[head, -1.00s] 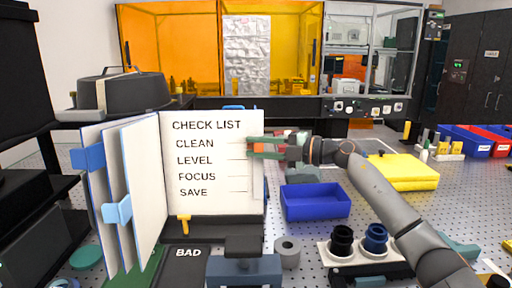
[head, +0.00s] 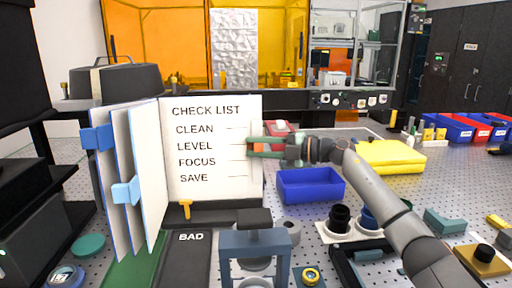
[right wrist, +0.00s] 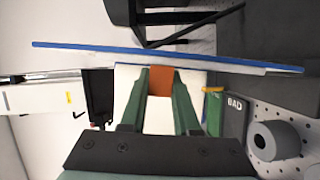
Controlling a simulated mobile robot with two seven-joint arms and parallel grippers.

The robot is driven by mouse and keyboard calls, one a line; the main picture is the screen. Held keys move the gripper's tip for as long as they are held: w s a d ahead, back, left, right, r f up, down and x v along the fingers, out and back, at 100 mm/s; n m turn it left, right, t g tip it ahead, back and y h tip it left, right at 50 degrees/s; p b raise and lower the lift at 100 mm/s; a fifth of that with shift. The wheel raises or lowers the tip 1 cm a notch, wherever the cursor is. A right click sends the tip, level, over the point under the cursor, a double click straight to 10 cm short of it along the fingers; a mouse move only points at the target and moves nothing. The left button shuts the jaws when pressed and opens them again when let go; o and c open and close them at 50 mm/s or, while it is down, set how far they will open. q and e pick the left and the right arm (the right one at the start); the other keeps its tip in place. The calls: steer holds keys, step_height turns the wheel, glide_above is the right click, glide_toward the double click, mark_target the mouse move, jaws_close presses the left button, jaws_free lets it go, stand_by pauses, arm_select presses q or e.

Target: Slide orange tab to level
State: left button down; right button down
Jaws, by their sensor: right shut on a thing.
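The checklist page (head: 210,188) of a standing binder reads CLEAN, LEVEL, FOCUS and SAVE, with a short line beside each word. My right gripper (head: 251,145) reaches in from the right to the page's right edge, at the height of the LEVEL row. Its green fingers are shut on the orange tab, which shows between them in the right wrist view (right wrist: 160,82). In the head view the fingers hide most of the tab. My left gripper is not in view.
A blue bin (head: 311,187) stands right of the binder, below my right arm. A yellow case (head: 390,157) lies farther right. A black BAD panel (head: 188,262) and a blue-grey frame (head: 256,242) are in front. Bare perforated table shows around the bin.

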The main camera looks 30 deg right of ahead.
steer(key=c, duration=0.8)
jaws_free()
steer(key=shift+c, duration=0.2)
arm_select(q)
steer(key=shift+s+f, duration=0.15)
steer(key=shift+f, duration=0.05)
arm_select(e)
steer(key=shift+o, duration=1)
steer(key=shift+s+d, duration=0.35)
arm_select(q)
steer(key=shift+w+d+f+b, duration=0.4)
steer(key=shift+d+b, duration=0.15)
steer(key=shift+b, duration=0.6)
arm_select(e)
steer(key=v, duration=1.1)
steer(key=shift+s, duration=0.2)
steer(key=shift+d, duration=0.15)
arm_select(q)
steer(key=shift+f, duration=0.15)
